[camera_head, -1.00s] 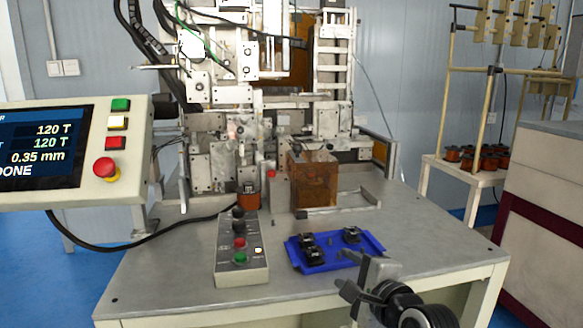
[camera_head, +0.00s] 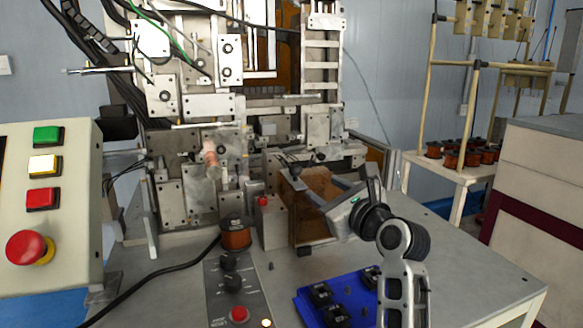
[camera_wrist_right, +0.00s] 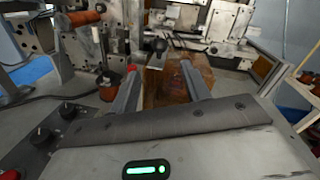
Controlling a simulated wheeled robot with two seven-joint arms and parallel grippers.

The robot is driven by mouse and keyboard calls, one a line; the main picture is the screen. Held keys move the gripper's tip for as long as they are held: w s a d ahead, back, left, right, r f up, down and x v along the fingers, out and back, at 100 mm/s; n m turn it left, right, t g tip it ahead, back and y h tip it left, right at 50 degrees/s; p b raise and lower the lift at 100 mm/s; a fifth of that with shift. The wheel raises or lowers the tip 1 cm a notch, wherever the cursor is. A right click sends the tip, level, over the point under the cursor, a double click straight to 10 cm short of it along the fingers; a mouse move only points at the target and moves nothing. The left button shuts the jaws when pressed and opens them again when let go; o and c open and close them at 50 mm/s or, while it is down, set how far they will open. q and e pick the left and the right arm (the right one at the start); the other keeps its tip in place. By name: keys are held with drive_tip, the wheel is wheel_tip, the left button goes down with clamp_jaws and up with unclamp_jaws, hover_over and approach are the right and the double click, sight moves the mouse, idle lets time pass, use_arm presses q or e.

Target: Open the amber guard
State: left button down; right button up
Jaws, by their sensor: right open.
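The amber guard (camera_head: 307,230) is a see-through brown box on the bench at the front of the winder. It appears closed over what is behind it, though my right gripper hides part of it. My right gripper (camera_head: 300,182) is open, its fingers over the upper part of the guard. In the right wrist view the guard (camera_wrist_right: 178,88) shows between and beyond the two spread fingers (camera_wrist_right: 158,85). I cannot tell whether either finger touches it. My left gripper is not in view.
A wire spool (camera_head: 236,236) and a control box (camera_head: 238,290) stand left of the guard. A blue tray (camera_head: 345,287) with black parts lies in front. A panel with a red stop button (camera_head: 27,247) is at the left. The bench's right side (camera_head: 460,265) is clear.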

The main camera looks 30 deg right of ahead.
sight(299, 172)
drive_tip(key=w, duration=0.8)
drive_tip(key=w+d+p, duration=0.1)
drive_tip(key=w, duration=0.3)
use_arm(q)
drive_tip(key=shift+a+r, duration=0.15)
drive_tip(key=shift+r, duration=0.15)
use_arm(e)
drive_tip(key=shift+w, duration=0.65)
